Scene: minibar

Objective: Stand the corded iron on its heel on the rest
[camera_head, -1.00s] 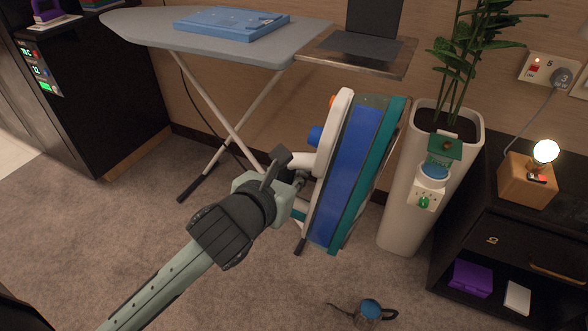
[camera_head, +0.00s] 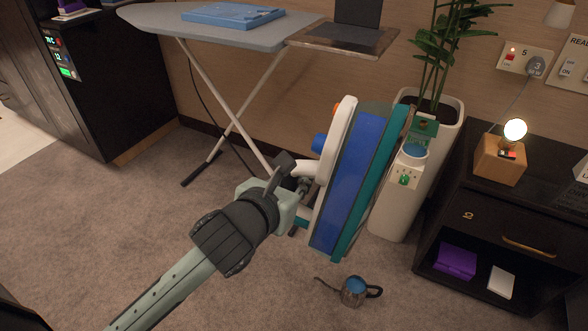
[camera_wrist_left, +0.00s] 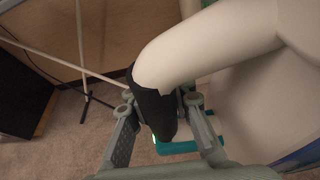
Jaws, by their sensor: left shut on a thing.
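The corded iron (camera_head: 345,185) is a large blue, teal and white body, held up in the air on its side in the head view. My left gripper (camera_head: 298,182) is shut on its handle. In the left wrist view, the fingers of my left gripper (camera_wrist_left: 163,118) straddle the black part of the white handle (camera_wrist_left: 195,60). The rest (camera_head: 322,42) is a metal-edged shelf with a dark upright plate at the right end of the ironing board (camera_head: 200,30). The iron is below and in front of it. My right gripper is out of view.
A folded blue cloth (camera_head: 232,15) lies on the board. A tall white planter (camera_head: 385,215) stands right of the iron, which overlaps it in view. A small kettle (camera_head: 354,292) is on the carpet. A black nightstand (camera_head: 490,235) with a lamp is at the right.

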